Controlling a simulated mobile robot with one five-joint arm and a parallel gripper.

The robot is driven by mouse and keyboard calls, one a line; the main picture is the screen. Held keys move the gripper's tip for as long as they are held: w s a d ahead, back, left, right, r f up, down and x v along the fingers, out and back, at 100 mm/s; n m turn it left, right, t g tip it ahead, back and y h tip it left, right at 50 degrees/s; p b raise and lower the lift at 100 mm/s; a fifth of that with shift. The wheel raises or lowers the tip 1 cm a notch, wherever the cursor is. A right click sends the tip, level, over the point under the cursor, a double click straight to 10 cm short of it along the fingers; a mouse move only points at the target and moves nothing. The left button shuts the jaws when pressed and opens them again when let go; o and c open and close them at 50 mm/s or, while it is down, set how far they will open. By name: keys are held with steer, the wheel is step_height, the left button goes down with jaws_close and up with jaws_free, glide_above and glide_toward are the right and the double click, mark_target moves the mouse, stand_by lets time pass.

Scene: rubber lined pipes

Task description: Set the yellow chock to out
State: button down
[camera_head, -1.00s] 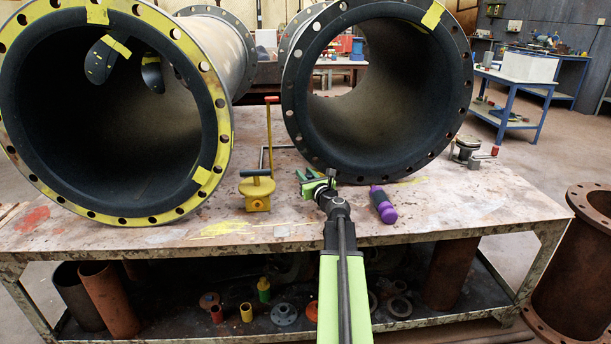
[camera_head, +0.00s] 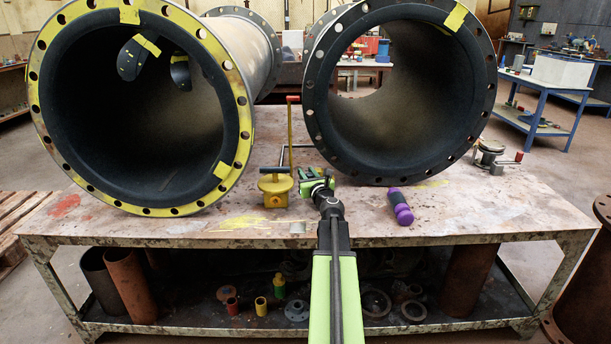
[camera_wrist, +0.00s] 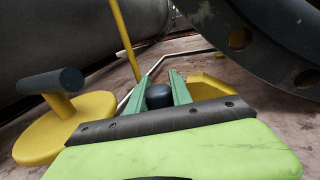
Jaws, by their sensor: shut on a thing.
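My gripper (camera_head: 316,184) is just above the table top, in front of the gap between the two big pipes. In the wrist view its green fingers (camera_wrist: 160,92) are closed around a dark round knob (camera_wrist: 159,96). A yellow angular piece (camera_wrist: 207,87), which looks like the yellow chock, shows just behind and right of the fingers. Its lower part is hidden by my gripper, and I cannot clearly make it out in the head view. The knob appears to belong to it.
A yellow round-based piece with a dark T-handle (camera_head: 275,187) stands close left of my gripper, also in the wrist view (camera_wrist: 62,120). A yellow rod with a red top (camera_head: 291,128) rises behind. The right pipe (camera_head: 400,177) is close.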

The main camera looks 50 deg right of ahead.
steer(key=c, duration=1.4)
jaws_free()
steer(key=shift+w+a, duration=0.45)
steer(key=shift+a, duration=0.1)
steer(key=shift+c, duration=0.2)
steer(key=shift+s+d, duration=0.25)
steer(key=shift+s+d, duration=0.1)
